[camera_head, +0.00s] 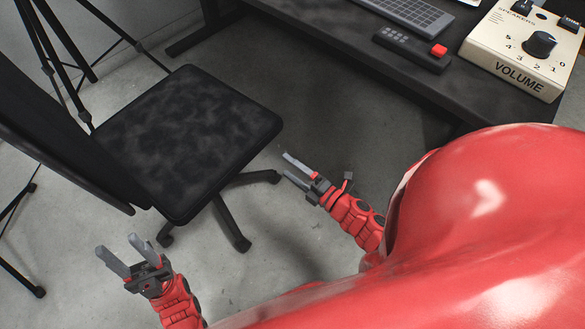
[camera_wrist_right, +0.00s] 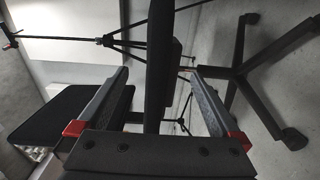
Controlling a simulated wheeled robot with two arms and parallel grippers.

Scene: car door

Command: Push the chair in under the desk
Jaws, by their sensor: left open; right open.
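The black office chair stands left of the desk (camera_head: 330,35). Its square seat (camera_head: 185,135) is apart from the desk's front edge, and its backrest (camera_head: 60,145) is at the left. My left gripper (camera_head: 116,250) is open and empty, in front of the seat's near corner and below the backrest. My right gripper (camera_head: 291,170) is open and empty, just right of the seat, between it and the desk. In the right wrist view, the seat (camera_wrist_right: 160,60) appears edge-on beyond the open fingers, with the chair's legs (camera_wrist_right: 255,70) at the right.
The desk carries a keyboard (camera_head: 408,12), a small black device with a red button (camera_head: 412,48) and a beige volume box (camera_head: 522,45). Black tripod legs (camera_head: 65,45) stand behind the chair at the left. Grey floor (camera_head: 290,240) is clear between my grippers.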

